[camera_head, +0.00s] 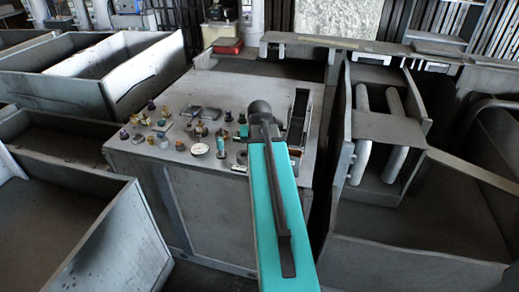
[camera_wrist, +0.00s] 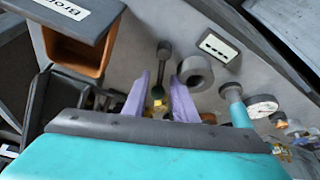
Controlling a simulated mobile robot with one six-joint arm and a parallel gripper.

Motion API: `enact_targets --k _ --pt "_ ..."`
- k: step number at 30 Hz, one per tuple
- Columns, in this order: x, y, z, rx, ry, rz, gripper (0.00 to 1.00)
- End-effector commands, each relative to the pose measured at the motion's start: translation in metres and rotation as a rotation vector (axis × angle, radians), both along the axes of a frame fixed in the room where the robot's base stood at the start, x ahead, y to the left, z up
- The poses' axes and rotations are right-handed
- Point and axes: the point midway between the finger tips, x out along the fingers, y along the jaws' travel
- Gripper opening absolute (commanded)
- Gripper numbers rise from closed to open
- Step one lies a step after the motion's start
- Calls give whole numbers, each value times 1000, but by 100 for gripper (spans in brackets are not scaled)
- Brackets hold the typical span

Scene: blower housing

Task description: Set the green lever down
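In the wrist view, my gripper (camera_wrist: 161,80) has two pale purple fingers, spread apart. Between them, a thin dark lever (camera_wrist: 162,72) with a dark knob at its far end runs down to a dark green rounded part, which looks like the green lever. Gaps show between it and both fingers, so I see no grip on it. I cannot tell whether it stands up from the panel or lies on it. In the head view, my own arm hides the gripper and the lever.
A grey ring (camera_wrist: 194,73) sits close right of the fingers. A teal-bodied knob (camera_wrist: 236,105) and a white gauge (camera_wrist: 261,107) are farther right. An orange-lined bin (camera_wrist: 75,52) stands left. In the head view, several small parts crowd the grey housing top (camera_head: 240,88); its back is clearer.

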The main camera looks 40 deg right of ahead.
Motion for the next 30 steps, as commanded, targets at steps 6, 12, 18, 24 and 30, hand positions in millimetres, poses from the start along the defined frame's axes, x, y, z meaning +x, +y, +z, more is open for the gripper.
enact_targets --k 6,12,18,24,30 --pt "-4 4 13 -1 -2 0 25" --pt "-9 9 30 -2 -1 1 25" --pt "-14 14 47 -2 -1 1 25" --pt "-19 18 65 -2 -2 1 25" --pt "-23 23 83 -3 -3 1 25"
